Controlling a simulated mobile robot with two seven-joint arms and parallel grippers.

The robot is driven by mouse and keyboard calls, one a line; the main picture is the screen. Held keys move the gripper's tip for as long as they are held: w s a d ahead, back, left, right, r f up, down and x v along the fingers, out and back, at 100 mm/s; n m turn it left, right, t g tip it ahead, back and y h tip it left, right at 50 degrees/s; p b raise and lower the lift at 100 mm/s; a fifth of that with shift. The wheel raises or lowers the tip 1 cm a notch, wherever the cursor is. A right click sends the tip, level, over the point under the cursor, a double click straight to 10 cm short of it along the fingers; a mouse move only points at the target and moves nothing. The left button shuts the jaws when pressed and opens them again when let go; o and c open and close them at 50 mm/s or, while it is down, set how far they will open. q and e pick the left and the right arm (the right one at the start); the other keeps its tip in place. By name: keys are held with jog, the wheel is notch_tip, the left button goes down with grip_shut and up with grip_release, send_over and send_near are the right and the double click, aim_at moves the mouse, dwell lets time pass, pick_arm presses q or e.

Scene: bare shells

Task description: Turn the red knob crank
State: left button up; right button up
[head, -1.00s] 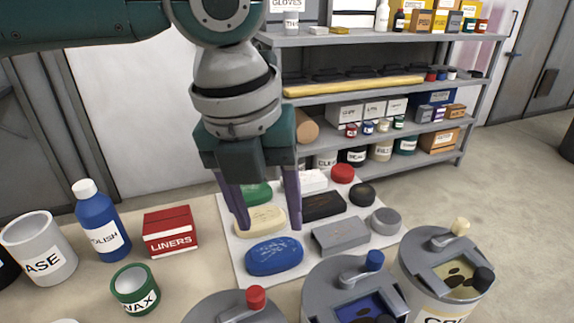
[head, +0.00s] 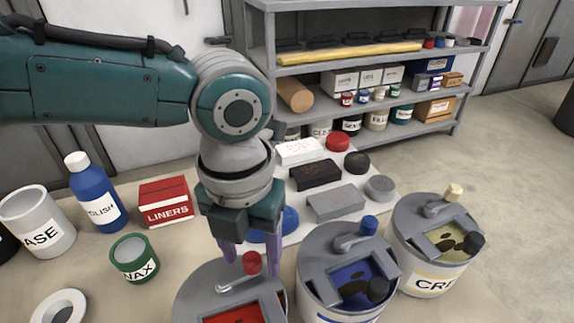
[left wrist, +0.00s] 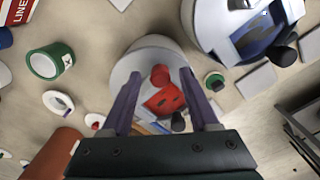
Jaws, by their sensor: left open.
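The red knob (head: 251,262) stands on a grey crank arm on the lid of the near drum (head: 190,298), which has a red-lined opening. My left gripper (head: 249,251) is open, pointing down, with its purple fingers on either side of the red knob. In the left wrist view, the red knob (left wrist: 160,75) shows between the open fingers (left wrist: 160,82); I cannot tell whether they touch it. The crank arm is mostly hidden there. My right gripper is not in view.
A drum with a blue knob (head: 369,225) stands close to the right, and one with a cream knob (head: 453,193) beyond it. A green WAX tin (head: 134,258), red LINERS box (head: 165,203) and blue bottle (head: 97,200) stand left. A loaded shelf (head: 300,68) is behind.

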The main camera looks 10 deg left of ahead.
pick_arm(q)
jog(key=shift+c, duration=0.2)
grip_shut()
dwell(0.4)
